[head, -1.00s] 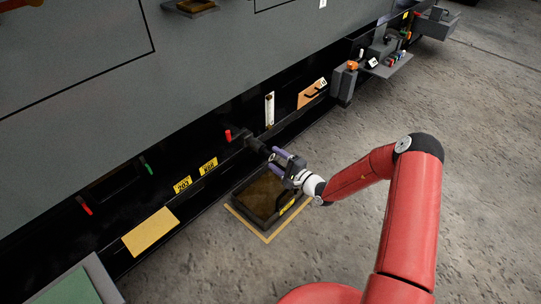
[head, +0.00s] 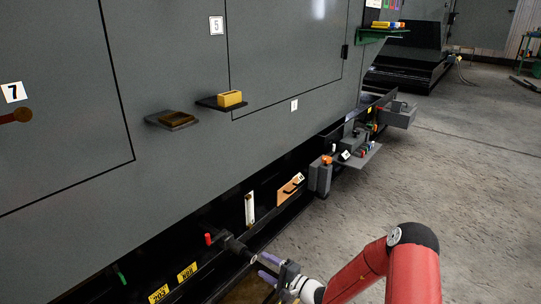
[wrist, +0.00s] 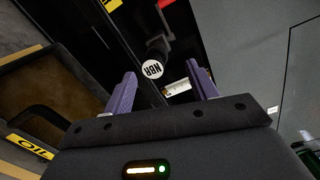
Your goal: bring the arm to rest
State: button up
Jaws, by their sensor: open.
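My red arm (head: 412,275) reaches in from the lower right of the head view, bent at the elbow. My gripper (head: 263,267) is low in that view, close to the dark cabinet base. Its two purple fingers are apart, with nothing held between them. In the wrist view the gripper (wrist: 160,74) points at a black cylinder with a round white end marked NBR (wrist: 152,69). The cylinder also shows in the head view (head: 237,247), just beyond the fingertips. I cannot tell the exact gap.
A tray marked OIL (wrist: 38,85) lies beside the gripper in the wrist view. Grey shelf fittings (head: 362,157) jut from the cabinet base (head: 205,228). Two small shelves (head: 172,119) (head: 221,103) stick out above. The concrete floor (head: 450,185) at right is clear.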

jog(key=s+r+n+g+h+p, duration=0.1)
jog(key=s+r+n+g+p, duration=0.1)
jog(key=s+r+n+g, duration=0.6)
jog(key=s+r+n+g+h+p, duration=0.1)
jog(key=s+r+n+g+h, duration=0.15)
jog(key=s+r, duration=0.75)
jog(key=s+d+r+t+h+p, duration=0.2)
jog(key=s+d+r+h, duration=0.3)
jog(key=r, duration=0.5)
jog(key=s+d+r+t+h+p, duration=0.2)
jog(key=s+d+r+h, duration=0.4)
jog(key=s+d+r, duration=0.4)
jog(key=shift+d+t, duration=0.75)
